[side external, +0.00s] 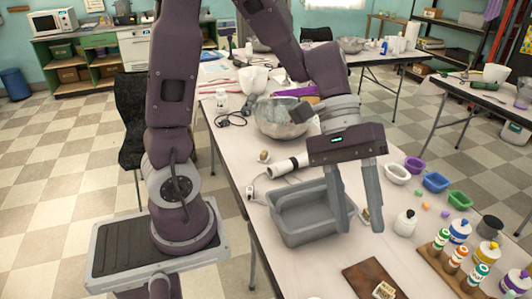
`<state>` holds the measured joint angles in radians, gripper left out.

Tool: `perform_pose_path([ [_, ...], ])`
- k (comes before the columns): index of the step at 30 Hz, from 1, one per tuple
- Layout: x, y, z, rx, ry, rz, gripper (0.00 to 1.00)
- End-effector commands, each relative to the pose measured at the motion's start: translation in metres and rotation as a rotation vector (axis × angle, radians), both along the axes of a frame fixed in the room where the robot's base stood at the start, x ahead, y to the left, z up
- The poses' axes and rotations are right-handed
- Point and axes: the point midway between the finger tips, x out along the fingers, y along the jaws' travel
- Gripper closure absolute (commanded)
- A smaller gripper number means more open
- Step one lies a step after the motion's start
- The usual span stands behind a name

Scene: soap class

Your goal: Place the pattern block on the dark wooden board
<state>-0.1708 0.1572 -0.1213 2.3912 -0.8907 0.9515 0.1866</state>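A dark brown wooden board (362,272) lies flat at the front of the table. A small pale block with dark markings (384,291) rests on it, cut off by the lower picture edge; it may be the pattern block. My gripper (360,228) points down over the table behind the board, just right of the grey bin. Its two fingers are apart. A small tan-brown piece (365,214) shows between the fingers near the right one; it is too small to name, and I cannot tell whether it touches a finger.
A grey bin (280,222) stands left of my gripper. A metal bowl (282,117) and white cylinder (287,167) are behind. A white bottle (405,222), small coloured bowls (436,181) and a wooden rack of bottles (433,262) stand right. Bare table lies between bin and board.

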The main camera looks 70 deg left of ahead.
Motion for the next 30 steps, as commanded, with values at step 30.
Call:
perform_pose_path([
  [30, -0.106, 0.121, 0.056, 0.795, -0.72, -0.336, 0.61],
])
